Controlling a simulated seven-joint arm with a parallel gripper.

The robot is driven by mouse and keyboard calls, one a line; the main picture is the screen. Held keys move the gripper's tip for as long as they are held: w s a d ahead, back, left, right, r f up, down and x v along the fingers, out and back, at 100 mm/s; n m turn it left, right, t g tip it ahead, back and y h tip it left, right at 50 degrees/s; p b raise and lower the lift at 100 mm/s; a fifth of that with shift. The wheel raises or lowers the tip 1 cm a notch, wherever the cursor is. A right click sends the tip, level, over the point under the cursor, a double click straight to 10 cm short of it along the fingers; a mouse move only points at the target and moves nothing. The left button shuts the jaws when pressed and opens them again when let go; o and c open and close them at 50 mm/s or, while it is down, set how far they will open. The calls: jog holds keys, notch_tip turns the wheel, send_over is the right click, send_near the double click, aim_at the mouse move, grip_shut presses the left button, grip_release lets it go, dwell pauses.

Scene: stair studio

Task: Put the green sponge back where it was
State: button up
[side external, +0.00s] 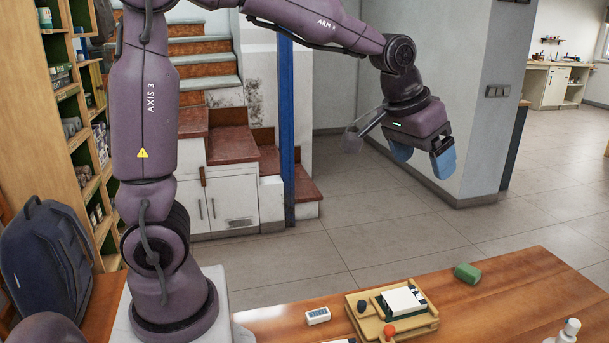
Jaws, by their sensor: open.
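A green sponge (467,273) lies on the wooden table near its far edge, to the right of the wooden tray. My gripper (424,160) is raised well above the table, up and to the left of the sponge. Its two blue fingertips are spread apart with nothing between them.
A wooden tray (431,322) holds a white block (403,301) and small knobbed items. A small white device (318,316) lies left of it. A white bottle (568,332) stands at the front right. The table (510,290) is clear around the sponge.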

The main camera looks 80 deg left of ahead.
jog(key=s+d+m, duration=0.2)
jog(key=s+d, duration=0.1)
jog(key=s, duration=1.7)
jog(key=shift+t, duration=0.3)
jog(key=shift+r, duration=0.1)
